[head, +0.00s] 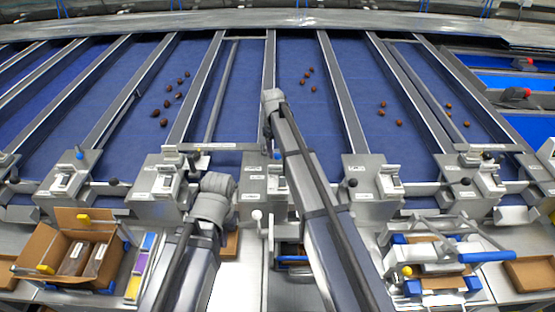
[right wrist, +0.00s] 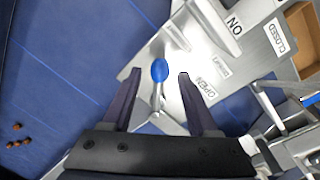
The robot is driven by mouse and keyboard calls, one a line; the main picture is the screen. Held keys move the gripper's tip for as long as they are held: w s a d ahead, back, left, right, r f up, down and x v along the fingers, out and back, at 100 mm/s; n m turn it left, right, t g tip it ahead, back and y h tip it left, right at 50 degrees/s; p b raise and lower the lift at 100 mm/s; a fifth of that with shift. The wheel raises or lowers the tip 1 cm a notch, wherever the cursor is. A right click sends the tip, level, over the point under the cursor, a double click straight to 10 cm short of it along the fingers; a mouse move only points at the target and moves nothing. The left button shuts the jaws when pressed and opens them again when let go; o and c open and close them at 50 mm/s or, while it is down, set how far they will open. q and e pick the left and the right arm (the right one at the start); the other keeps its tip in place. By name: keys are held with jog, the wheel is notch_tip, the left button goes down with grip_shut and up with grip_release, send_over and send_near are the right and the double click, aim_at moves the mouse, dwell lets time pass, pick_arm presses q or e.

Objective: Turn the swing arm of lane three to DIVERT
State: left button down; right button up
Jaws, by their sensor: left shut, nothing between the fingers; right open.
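In the right wrist view my right gripper (right wrist: 159,74) is open, its dark fingers either side of a blue knob (right wrist: 159,70) on a short metal lever, with a gap on both sides. The lever stands over a metal plate (right wrist: 205,72) with OPEN and CLOSED labels. I cannot read a DIVERT label or tell which lane this is. In the head view my right arm crosses the middle and covers part of the central control box (head: 252,184); its fingers are hidden. My left arm reaches up left of it, its fingers also out of sight. A slim bar (head: 222,90) lies along one lane.
Blue belt lanes (head: 240,110) carry scattered dates (head: 172,98). More control boxes (head: 374,183) stand along their near ends. A cardboard box (head: 40,240) is at front left, and a blue-handled frame (head: 485,256) at front right.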

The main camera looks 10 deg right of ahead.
notch_tip(320, 180, down, 2)
jog(key=shift+d+f+b, duration=0.1)
jog(key=shift+f+b, duration=0.05)
jog(key=shift+b, duration=0.5)
grip_shut()
dwell(1.0)
